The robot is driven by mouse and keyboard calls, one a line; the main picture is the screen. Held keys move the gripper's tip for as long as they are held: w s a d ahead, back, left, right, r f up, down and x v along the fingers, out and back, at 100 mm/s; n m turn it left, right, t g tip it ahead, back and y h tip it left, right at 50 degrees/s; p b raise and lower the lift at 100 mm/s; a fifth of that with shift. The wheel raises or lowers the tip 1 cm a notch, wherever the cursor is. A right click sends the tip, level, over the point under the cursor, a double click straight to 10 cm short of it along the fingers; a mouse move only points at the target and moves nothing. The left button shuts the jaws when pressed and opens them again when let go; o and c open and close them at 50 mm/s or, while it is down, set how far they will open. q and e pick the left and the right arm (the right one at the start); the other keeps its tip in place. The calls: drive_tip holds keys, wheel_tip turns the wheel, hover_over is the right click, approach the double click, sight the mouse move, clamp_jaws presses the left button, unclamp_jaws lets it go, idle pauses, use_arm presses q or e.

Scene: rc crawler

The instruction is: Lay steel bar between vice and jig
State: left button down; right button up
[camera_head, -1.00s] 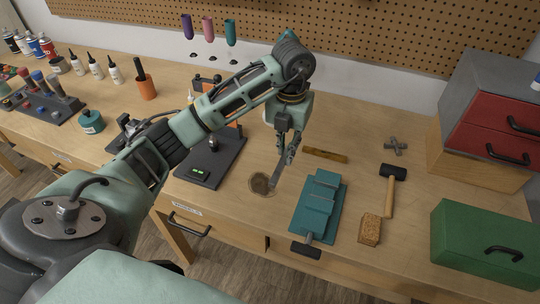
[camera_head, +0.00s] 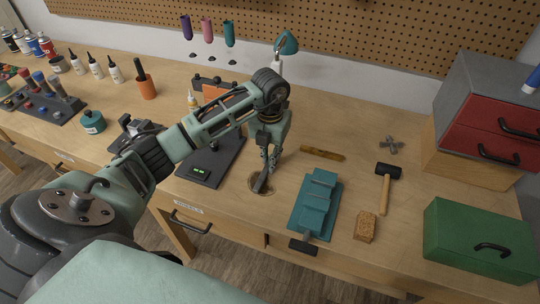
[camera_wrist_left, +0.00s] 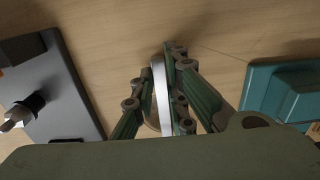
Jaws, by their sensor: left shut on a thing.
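The steel bar (camera_head: 262,183) is a flat grey strip. My left gripper (camera_head: 267,164) is shut on it, pointing down, with the bar over a round brown disc on the bench. Whether the bar touches the disc is unclear. In the left wrist view, the bar (camera_wrist_left: 161,95) runs lengthwise between the fingers. The teal vice (camera_head: 316,205) stands to the right of the gripper, apart from it. A dark plate with a knob and green display (camera_head: 205,170), apparently the jig, lies to the left, partly behind my arm. The right gripper is not in view.
A wooden strip (camera_head: 322,154), a hammer (camera_head: 386,188), a cork-coloured block (camera_head: 365,226) and a green toolbox (camera_head: 480,243) lie to the right. An orange cup (camera_head: 147,89) and bottles stand at the back left. Bare bench lies between the vice and hammer.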

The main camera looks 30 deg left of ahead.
use_arm(q)
drive_tip(key=c, duration=1.7)
unclamp_jaws()
drive_tip(key=shift+f, duration=0.1)
drive_tip(key=shift+c, duration=0.2)
drive_tip(key=shift+r, duration=0.3)
wheel_tip(320, 180, up, 12)
drive_tip(key=b, duration=0.2)
drive_tip(key=shift+s+f, duration=0.1)
drive_tip(key=shift+f, duration=0.1)
